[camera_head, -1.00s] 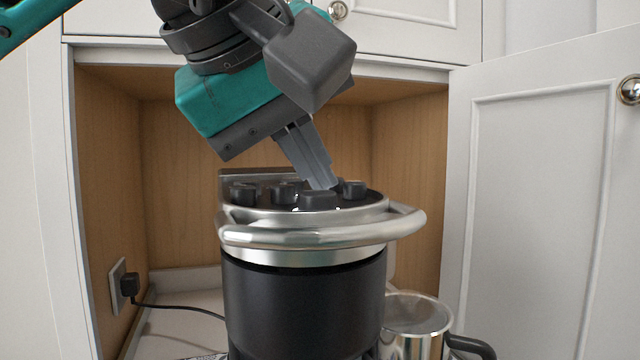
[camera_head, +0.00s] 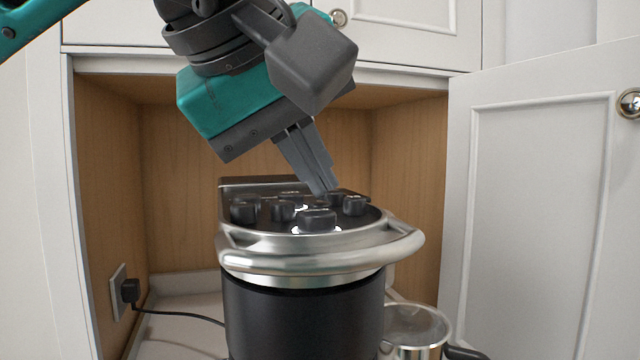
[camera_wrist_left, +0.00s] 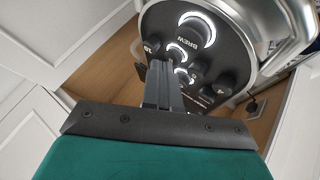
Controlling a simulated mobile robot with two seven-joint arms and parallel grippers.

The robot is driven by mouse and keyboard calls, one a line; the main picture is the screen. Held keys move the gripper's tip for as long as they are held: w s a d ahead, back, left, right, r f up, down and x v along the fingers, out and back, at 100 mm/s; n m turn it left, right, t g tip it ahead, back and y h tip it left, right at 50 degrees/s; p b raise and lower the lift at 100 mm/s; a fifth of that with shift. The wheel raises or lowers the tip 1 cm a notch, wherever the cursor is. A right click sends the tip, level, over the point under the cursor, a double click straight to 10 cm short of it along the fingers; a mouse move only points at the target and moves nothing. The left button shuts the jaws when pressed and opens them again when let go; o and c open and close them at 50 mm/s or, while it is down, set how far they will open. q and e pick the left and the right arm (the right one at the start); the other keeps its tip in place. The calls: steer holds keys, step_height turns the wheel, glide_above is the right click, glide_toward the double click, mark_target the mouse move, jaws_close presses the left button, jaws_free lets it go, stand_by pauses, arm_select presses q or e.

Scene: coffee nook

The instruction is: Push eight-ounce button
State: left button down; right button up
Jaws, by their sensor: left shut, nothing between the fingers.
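The coffee machine (camera_head: 303,315) has a black top panel with several raised dark buttons and a silver handle bar in front. The front button (camera_head: 317,220) has a lit white ring; in the left wrist view it is labelled BREW (camera_wrist_left: 195,32). Other buttons, including one at the left (camera_head: 244,209) and one at the right (camera_head: 354,204), sit behind it. I cannot tell which is the eight-ounce one. My left gripper (camera_head: 326,191) is shut and empty, tilted down with its tips at the rear buttons; contact is unclear. In the left wrist view its fingers (camera_wrist_left: 160,68) cover part of the panel. My right gripper is not in view.
The machine stands before an open wooden cabinet recess (camera_head: 190,190). An open white door (camera_head: 545,190) is at the right. A metal mug (camera_head: 415,330) with a dark handle stands beside the machine. A power plug (camera_head: 130,290) and cord are at the left.

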mark_target(312, 204)
arm_select(q)
steer(key=shift+r, duration=0.55)
steer(key=shift+r+p, duration=0.1)
steer(key=shift+p, duration=0.2)
step_height(312, 204, up, 5)
steer(key=p, duration=0.4)
